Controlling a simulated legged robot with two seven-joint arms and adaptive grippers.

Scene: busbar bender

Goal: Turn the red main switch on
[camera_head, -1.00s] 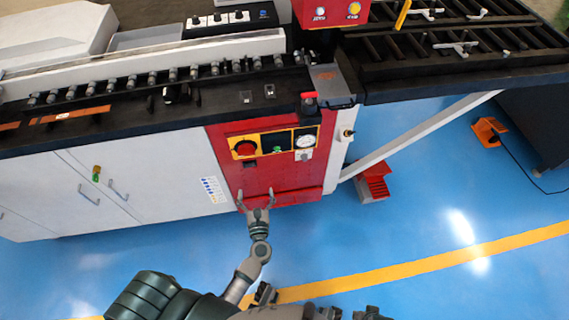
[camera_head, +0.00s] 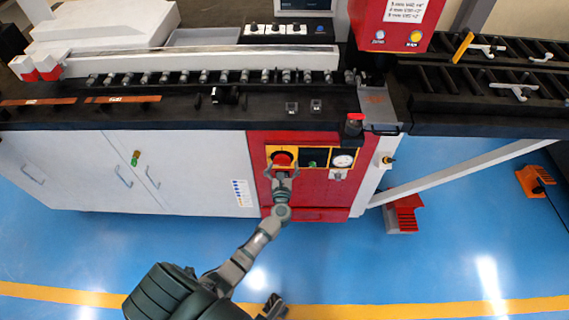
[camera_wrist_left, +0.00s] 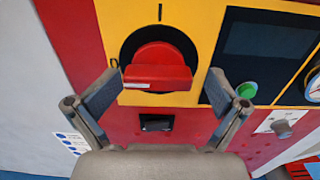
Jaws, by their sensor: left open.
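The red main switch (camera_head: 282,158) is a round red knob on a yellow plate on the machine's red front panel. In the left wrist view the red main switch (camera_wrist_left: 157,66) fills the upper middle; its handle bar lies about horizontal, and a black tick mark stands above it on the plate. My left gripper (camera_head: 282,170) is open at the switch in the head view. In the left wrist view my left gripper (camera_wrist_left: 162,88) has one finger on each side of the knob, apart from it.
Right of the switch are a dark panel with a green button (camera_wrist_left: 246,90) and a round gauge (camera_head: 343,160). A small black socket (camera_wrist_left: 156,122) sits below it. A red emergency button (camera_head: 355,120) stands on the table edge.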

